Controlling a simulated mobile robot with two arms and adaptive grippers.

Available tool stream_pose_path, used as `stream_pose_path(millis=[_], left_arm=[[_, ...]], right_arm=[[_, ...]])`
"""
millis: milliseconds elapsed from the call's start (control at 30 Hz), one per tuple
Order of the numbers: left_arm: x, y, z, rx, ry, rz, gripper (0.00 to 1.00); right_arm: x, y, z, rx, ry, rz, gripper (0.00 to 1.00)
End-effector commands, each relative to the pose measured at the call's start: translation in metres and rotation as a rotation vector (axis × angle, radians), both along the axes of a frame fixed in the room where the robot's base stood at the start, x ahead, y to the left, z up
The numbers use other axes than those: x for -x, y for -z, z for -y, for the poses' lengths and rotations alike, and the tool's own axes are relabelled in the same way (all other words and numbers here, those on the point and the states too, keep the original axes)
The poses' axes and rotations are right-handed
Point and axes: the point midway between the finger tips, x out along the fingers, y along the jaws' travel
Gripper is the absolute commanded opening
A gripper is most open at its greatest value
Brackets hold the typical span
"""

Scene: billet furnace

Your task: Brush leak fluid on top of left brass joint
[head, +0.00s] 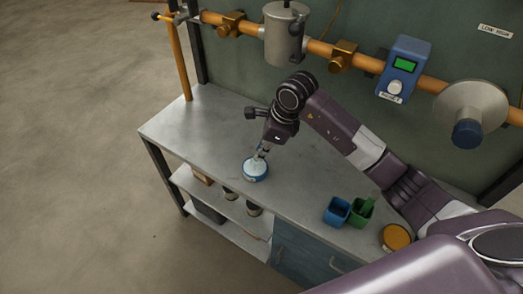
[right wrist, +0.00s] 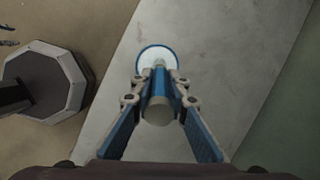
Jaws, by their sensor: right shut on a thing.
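The left brass joint (head: 230,24) sits on the orange pipe at the back, left of the grey canister. A second brass joint (head: 343,56) is to the right of the canister. My right gripper (head: 263,150) is low over the bench, far from both joints. In the right wrist view, it (right wrist: 158,93) is shut on a pale cylindrical handle (right wrist: 159,112), seemingly the brush. The handle points down at a blue-rimmed dish with a white inside (head: 255,175), also in the right wrist view (right wrist: 143,53). The brush tip is too small to tell. My left gripper is out of view.
The orange pipe (head: 318,47) carries the grey canister (head: 285,35), a blue meter (head: 404,65) and a round flange (head: 470,105). Blue (head: 337,212) and green (head: 361,212) cups and an orange disc (head: 396,238) stand at right. The bench's left part (head: 195,125) is clear.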

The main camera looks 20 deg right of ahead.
Motion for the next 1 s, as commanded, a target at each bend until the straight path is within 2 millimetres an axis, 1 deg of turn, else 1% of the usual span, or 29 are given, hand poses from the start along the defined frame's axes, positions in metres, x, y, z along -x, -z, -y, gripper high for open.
stream_pose_path(millis=[33,600,1000], left_arm=[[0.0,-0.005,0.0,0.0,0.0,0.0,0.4],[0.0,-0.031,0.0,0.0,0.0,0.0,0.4],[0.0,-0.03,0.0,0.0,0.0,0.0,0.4]], right_arm=[[0.0,-0.008,0.0,0.001,0.0,0.002,0.0],[-0.001,-0.053,0.0,0.0,0.0,0.004,0.0],[-0.001,-0.053,0.0,-0.001,0.0,0.003,0.0]])
